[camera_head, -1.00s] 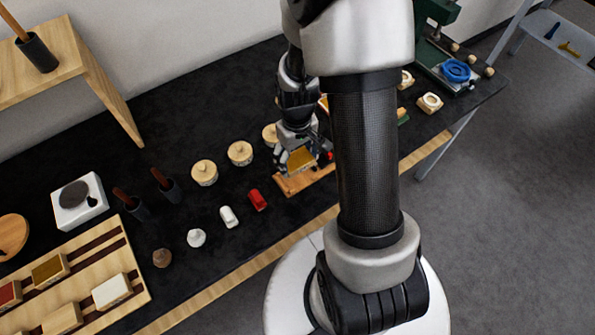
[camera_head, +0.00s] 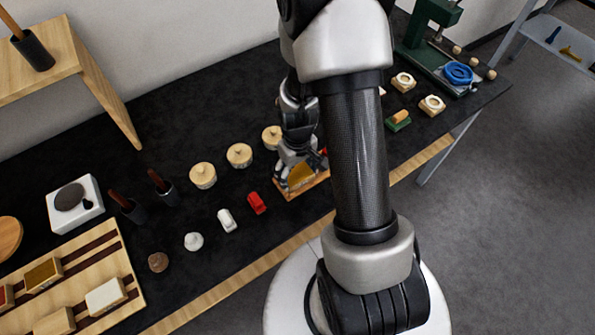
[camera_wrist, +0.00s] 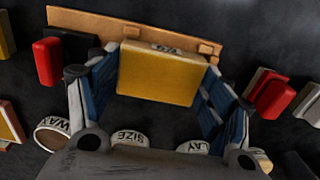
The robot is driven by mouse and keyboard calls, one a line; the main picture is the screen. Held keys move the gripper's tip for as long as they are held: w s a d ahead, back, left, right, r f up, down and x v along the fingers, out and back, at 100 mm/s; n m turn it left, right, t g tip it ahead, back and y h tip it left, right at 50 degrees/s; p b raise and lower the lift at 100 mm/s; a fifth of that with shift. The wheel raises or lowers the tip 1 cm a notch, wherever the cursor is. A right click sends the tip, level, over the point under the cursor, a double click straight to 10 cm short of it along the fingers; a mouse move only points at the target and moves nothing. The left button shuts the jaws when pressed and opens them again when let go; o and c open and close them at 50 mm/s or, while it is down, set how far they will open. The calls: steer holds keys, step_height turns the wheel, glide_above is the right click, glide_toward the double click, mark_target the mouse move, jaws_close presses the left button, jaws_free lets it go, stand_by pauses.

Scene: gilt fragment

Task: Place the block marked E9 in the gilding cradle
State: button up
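My gripper (camera_head: 299,172) is at the front middle of the black bench. In the wrist view its blue-padded fingers (camera_wrist: 158,95) stand on both sides of a gold-faced block (camera_wrist: 158,75) and grip it. The gold face also shows in the head view (camera_head: 301,175). A small dark mark is on the block's far edge, too small to read as E9. A wooden board with small raised blocks, apparently the gilding cradle (camera_wrist: 90,22), lies directly behind and under the block; it also shows in the head view (camera_head: 288,193). Contact between block and board cannot be told.
A red block (camera_wrist: 47,60) is left of the gripper and another red piece (camera_wrist: 270,94) is right. Round labelled pots (camera_wrist: 130,138) stand close by the gripper. A wooden rack (camera_head: 128,258) with blocks is at left. A green press (camera_head: 425,45) stands at far right.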

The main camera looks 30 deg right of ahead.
steer(key=o, duration=0.4)
steer(key=shift+c, duration=0.2)
step_height(320, 180, up, 13)
steer(key=p, duration=0.4)
step_height(320, 180, up, 7)
steer(key=t, duration=0.1)
glide_above(297, 174)
steer(key=a, duration=0.3)
steer(key=s+a+r+t, duration=0.1)
steer(key=s+a+r, duration=0.2)
steer(key=s+r, duration=0.4)
steer(key=s+a+r+t, duration=0.2)
steer(key=s+a+r, duration=0.2)
steer(key=s+r, duration=0.2)
steer(key=shift+s+a+r+t, duration=0.3)
steer(key=shift+s+r, duration=0.05)
steer(key=shift+r, duration=0.45)
